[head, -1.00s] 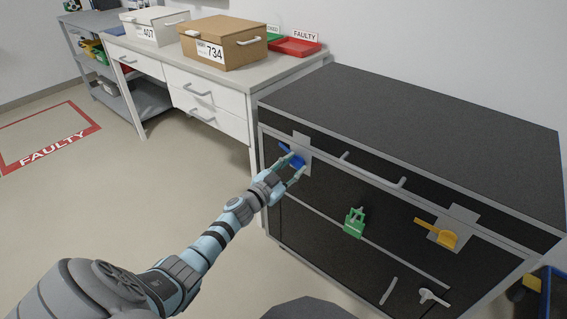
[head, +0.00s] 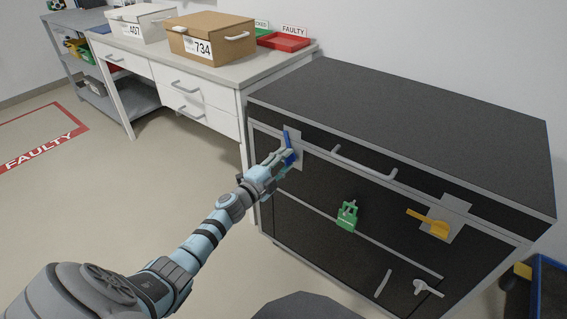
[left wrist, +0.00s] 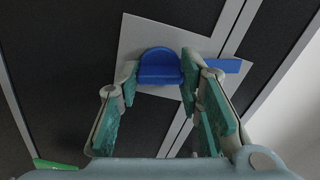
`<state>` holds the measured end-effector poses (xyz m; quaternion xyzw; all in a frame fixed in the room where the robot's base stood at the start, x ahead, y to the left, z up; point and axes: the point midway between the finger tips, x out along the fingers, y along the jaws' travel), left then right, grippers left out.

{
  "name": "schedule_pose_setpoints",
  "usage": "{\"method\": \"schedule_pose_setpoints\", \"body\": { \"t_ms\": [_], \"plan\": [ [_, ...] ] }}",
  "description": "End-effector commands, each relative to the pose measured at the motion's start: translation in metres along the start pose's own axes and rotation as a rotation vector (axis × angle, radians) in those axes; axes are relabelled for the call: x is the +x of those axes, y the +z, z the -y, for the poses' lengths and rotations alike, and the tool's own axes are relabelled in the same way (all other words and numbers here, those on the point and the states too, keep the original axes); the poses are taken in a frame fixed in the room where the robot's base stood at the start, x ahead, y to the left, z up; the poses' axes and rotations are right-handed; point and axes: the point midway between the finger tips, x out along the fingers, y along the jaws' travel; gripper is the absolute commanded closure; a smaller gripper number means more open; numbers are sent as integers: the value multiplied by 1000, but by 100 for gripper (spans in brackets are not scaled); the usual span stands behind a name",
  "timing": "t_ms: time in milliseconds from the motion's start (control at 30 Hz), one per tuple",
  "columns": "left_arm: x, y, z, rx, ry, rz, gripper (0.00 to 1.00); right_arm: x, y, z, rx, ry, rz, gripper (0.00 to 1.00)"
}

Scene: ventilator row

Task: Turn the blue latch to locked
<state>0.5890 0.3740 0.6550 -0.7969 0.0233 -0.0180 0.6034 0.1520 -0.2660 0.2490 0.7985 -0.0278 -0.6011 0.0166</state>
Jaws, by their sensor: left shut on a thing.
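The blue latch (head: 287,136) is on a grey plate at the upper left of the black cabinet's front (head: 330,190). Its lever points nearly straight up in the head view. In the left wrist view the latch (left wrist: 160,68) shows a rounded blue knob, with its lever passing behind the right finger. My left gripper (head: 283,160) is at the latch, shut on its knob with one finger on each side. The fingers hide part of the latch in the head view. My right gripper is not in view.
A yellow latch (head: 432,226) and a green padlock-like piece (head: 347,217) are to the right on the cabinet. A grey bar handle (head: 362,164) sticks out near the blue latch. A bench (head: 225,75) with boxes stands behind.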

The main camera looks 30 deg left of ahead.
Motion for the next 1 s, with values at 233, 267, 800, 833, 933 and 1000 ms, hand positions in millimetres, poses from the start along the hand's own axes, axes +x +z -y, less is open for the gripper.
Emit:
{"method": "schedule_pose_setpoints", "body": {
  "t_ms": [233, 267, 800, 833, 933, 1000],
  "plan": [
    [0, 0, 1, 168, -3, 0, 100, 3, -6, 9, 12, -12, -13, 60],
    [0, 0, 1, 185, -3, 0, 100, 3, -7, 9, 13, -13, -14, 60],
    [0, 0, 2, 293, -3, 0, 100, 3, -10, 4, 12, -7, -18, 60],
    [0, 0, 2, 293, -3, 0, 100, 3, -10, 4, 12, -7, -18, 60],
    [0, 0, 2, 293, -3, 1, 100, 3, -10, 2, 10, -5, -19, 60],
    [0, 0, 2, 293, -3, 1, 100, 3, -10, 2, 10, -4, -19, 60]
  ]
}}
